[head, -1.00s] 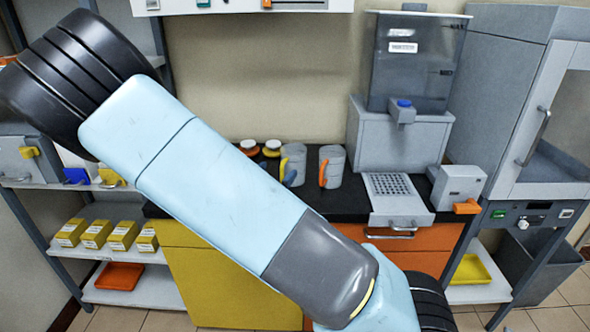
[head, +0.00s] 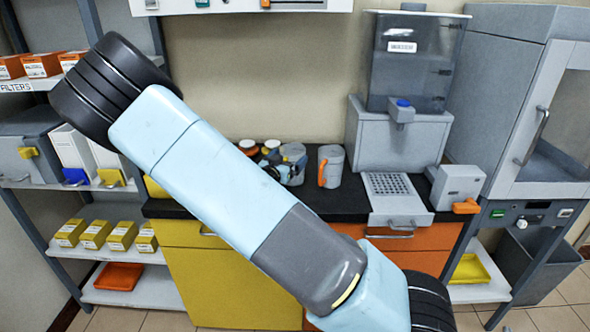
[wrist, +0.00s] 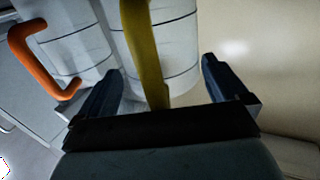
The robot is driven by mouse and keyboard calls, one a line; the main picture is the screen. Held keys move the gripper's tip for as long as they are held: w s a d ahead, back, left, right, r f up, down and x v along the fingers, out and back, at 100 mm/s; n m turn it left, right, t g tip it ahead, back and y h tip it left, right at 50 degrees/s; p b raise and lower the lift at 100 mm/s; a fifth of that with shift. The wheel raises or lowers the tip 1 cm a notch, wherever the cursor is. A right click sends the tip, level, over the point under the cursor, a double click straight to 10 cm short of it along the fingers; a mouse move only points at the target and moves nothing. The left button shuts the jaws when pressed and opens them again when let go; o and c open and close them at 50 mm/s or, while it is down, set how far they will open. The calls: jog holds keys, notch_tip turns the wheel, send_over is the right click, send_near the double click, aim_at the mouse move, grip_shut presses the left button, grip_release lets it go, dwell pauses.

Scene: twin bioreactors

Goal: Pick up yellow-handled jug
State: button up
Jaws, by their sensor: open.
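In the wrist view the yellow handle of the yellow-handled jug (wrist: 184,42) runs down between the fingers of my gripper (wrist: 163,66). The gripper is open, one finger on each side of the handle, and I see no grip on it. The jug is pale grey, with dark rings round its body. In the head view the jug (head: 293,151) stands on the black counter, and my gripper (head: 280,172) is in front of it. My arm and gripper hide its lower part and its handle there.
A grey jug with an orange handle (head: 331,165) stands close to the right; it also shows at left in the wrist view (wrist: 75,45). Small orange-and-white lidded items (head: 248,146) are at the left. A grey dispenser (head: 400,135) stands farther right on the black counter (head: 340,204).

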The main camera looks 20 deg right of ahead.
jog(key=shift+c, duration=0.4)
jog(key=c, duration=1)
